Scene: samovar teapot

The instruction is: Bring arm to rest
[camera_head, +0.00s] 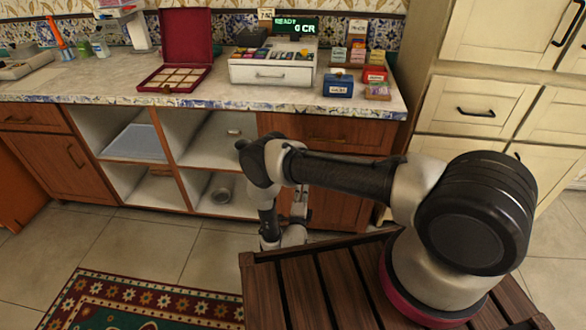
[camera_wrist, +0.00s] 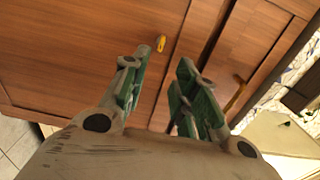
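My gripper (camera_wrist: 162,82) shows in the wrist view with its two fingers apart and nothing between them. It faces the brown wooden cabinet doors (camera_wrist: 80,50), and I cannot tell how far off they are. In the head view my arm reaches left from its base, then bends down in front of the cabinet. The gripper end is low near the cabinet, partly hidden behind my arm and the slatted wooden platform (camera_head: 300,295).
The counter (camera_head: 110,85) holds an open red box (camera_head: 185,50), a cash register (camera_head: 272,68) and small boxes, including a blue one (camera_head: 338,86). Open shelves (camera_head: 205,140) lie left of my arm. A patterned rug (camera_head: 140,300) covers the floor at lower left. Cream drawers (camera_head: 470,110) stand at right.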

